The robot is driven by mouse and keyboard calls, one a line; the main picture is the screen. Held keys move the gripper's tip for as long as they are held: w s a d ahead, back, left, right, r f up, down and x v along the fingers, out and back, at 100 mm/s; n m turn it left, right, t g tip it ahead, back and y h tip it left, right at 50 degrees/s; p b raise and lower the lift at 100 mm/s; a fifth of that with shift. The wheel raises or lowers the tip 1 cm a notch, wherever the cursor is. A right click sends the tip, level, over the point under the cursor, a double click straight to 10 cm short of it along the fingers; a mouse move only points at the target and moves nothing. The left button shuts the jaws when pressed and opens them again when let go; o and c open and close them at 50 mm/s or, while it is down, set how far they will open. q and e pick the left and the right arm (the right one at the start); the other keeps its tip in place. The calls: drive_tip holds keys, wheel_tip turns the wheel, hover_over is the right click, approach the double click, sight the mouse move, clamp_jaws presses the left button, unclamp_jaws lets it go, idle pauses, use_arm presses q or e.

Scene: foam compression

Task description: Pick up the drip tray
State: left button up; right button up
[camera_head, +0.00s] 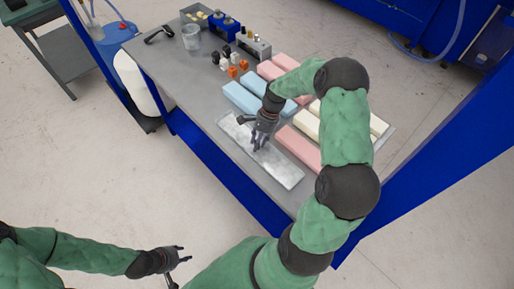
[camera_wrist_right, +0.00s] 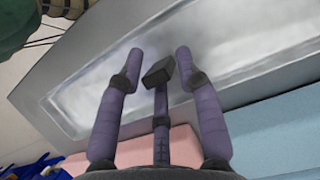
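The drip tray (camera_head: 287,172) is a long, shallow, silvery metal tray lying flat along the near edge of the grey table. It also fills much of the right wrist view (camera_wrist_right: 258,50), its rim and shiny floor showing. My right gripper (camera_head: 257,143) is over the tray's middle, pointing down with its fingers spread and nothing between them. In the right wrist view the open fingers (camera_wrist_right: 158,62) lie over the tray floor; I cannot tell whether they touch it. My left gripper (camera_head: 181,254) is away from the table at the lower left, empty, its fingers apart.
Blue foam blocks (camera_head: 243,98), pink foam blocks (camera_head: 298,147) and cream foam blocks (camera_head: 307,124) lie just behind the tray. Small orange and black parts, a clear beaker (camera_head: 190,38) and blue devices (camera_head: 222,25) stand farther back. A blue frame (camera_head: 225,165) edges the table.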

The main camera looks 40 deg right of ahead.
drive_tip(key=c, duration=0.7)
drive_tip(key=shift+s, duration=0.1)
clamp_jaws()
drive_tip(key=shift+a, duration=0.1)
